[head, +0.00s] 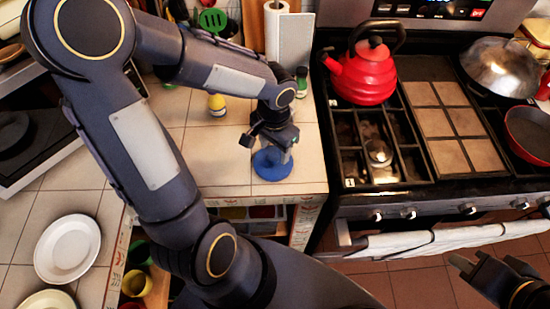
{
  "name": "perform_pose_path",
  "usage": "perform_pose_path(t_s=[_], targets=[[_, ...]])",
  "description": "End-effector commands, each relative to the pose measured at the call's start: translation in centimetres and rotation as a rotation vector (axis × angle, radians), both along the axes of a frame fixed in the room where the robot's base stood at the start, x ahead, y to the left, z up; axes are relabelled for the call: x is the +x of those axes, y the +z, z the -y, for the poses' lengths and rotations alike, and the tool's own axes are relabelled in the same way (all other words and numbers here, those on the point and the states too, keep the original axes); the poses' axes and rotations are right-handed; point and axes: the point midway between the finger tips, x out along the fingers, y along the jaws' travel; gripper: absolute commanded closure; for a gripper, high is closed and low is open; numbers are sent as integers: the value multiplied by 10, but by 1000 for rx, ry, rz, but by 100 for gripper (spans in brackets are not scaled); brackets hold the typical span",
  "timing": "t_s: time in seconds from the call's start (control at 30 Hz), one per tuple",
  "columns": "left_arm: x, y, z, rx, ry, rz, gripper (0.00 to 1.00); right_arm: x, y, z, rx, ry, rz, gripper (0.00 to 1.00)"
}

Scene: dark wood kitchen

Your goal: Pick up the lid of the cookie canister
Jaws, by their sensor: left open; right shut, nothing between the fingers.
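A round blue object (265,171), which looks like the lid of the cookie canister, is on the tiled counter near its front right corner. My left gripper (267,146) is open, directly above the blue object and pointing down at it. The gripper hides the top of the blue object, and I cannot tell whether the fingers touch it. The canister's body cannot be made out apart from this blue shape. My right gripper (462,263) is shut and empty at the lower right, in front of the stove and away from the counter.
A red kettle (362,78) stands on the stove (421,176) to the right. A paper towel roll (290,42), a green-capped bottle (301,83) and a yellow jar (217,104) stand behind the blue object. A white plate (67,248) lies at the left. Bare tiles surround the blue object.

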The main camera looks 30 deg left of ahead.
Motion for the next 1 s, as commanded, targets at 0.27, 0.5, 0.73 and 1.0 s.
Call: perform_pose_path(t_s=[0.27, 0.5, 0.73, 1.0], targets=[[-1, -30, -2, -1, -1, -1, 46, 0, 2, 0, 0, 0, 0, 100], [-1, -30, -2, -1, 0, 0, 50, 0, 1, 0, 0, 0, 0, 100], [-1, -30, -2, -1, 0, 0, 80, 0, 1, 0, 0, 0, 0, 100], [-1, -30, -2, -1, 0, 0, 94, 0, 2, 0, 0, 0, 0, 100]])
